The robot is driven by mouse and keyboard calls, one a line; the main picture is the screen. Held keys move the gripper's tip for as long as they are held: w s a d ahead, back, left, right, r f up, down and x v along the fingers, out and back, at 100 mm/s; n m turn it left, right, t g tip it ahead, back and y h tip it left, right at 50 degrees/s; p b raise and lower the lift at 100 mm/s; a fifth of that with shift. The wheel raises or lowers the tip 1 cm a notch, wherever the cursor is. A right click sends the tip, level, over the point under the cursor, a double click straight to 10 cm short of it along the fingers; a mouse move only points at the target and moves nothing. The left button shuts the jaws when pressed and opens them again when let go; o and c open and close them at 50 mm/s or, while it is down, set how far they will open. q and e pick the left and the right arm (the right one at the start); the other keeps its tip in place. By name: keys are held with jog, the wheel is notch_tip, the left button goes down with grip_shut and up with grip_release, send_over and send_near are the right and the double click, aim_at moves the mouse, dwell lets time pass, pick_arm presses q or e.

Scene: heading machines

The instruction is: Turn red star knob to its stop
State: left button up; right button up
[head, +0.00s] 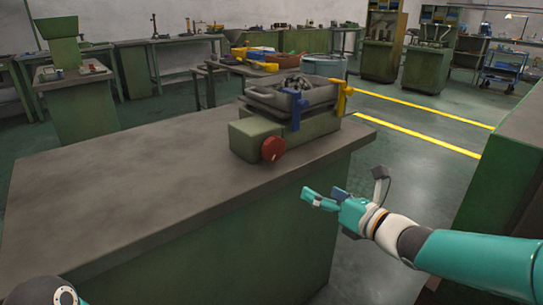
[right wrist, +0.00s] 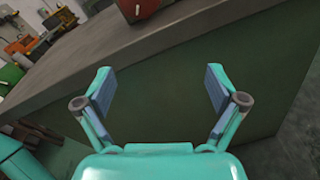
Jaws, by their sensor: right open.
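The red star knob (head: 272,149) sits on the front of a green machine (head: 256,137) near the right end of the workbench. In the right wrist view a red part (right wrist: 136,9) shows at the top edge, cut off by the frame; it looks like the knob. My right gripper (head: 318,196) is open and empty, in front of the bench's right side and lower than the knob. It is apart from the knob. In the right wrist view its two fingers (right wrist: 159,88) stand wide with the bench's green side behind them. My left gripper is not visible.
The bench top (head: 120,170) is clear to the left of the machine. A blue clamp handle (head: 295,108) and a yellow one (head: 343,98) stick out by the grey tray (head: 262,98) above the knob. Another green cabinet (head: 505,170) stands at the right.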

aim_at(277, 149)
notch_tip(277, 149, up, 5)
jog(key=n+y, duration=0.1)
jog(key=n, duration=0.4)
jog(key=shift+t, duration=0.3)
jog(key=p+x, duration=0.2)
jog(key=x, duration=1.4)
jog(key=shift+a, duration=0.25)
jog(key=c, duration=1.1)
jog(key=shift+a, duration=0.2)
jog(key=shift+c, duration=0.2)
jog(key=shift+d+f+m, duration=0.15)
jog(key=shift+m, duration=0.15)
